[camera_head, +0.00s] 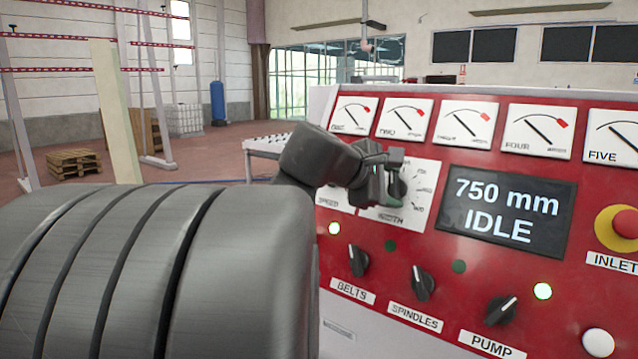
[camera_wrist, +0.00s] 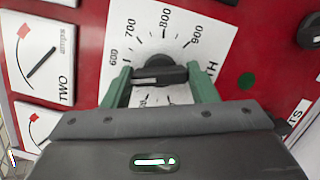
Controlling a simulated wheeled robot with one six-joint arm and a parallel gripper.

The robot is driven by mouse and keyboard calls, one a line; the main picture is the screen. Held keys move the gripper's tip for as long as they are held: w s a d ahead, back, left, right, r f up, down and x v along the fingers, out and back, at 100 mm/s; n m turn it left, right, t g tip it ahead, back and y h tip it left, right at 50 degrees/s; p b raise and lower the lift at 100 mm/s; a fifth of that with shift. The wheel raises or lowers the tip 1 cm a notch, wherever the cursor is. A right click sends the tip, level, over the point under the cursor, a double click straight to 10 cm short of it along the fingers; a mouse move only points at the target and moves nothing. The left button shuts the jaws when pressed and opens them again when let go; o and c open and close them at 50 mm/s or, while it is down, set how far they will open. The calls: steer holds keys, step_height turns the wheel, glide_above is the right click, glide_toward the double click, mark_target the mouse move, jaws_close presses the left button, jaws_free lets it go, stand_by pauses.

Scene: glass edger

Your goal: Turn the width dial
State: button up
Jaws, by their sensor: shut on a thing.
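The width dial (camera_wrist: 158,64) is a black knob on a white scale plate (camera_wrist: 188,62) marked 600 to 900 in the wrist view. My gripper (camera_wrist: 160,80) is shut on the dial's bar, with one green finger at each end of it. The display (camera_head: 506,212) reads "750 mm IDLE". The lower part of the scale is hidden by my gripper in the wrist view.
Below the width dial are the belts knob (camera_head: 359,261), spindles knob (camera_head: 421,284) and pump knob (camera_head: 501,309). Several gauges (camera_head: 467,124) line the panel's top. A red stop button (camera_head: 626,223) is at the right. A speed plate (camera_head: 330,203) is partly hidden beside my gripper.

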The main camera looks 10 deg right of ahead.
steer(key=o, duration=1)
steer(key=b+v, duration=0.2)
steer(key=v, duration=1.1)
steer(key=shift+s+a+r, duration=0.15)
steer(key=shift+a, duration=0.25)
steer(key=p+x, duration=0.2)
steer(key=x, duration=1.2)
steer(key=shift+a, duration=0.1)
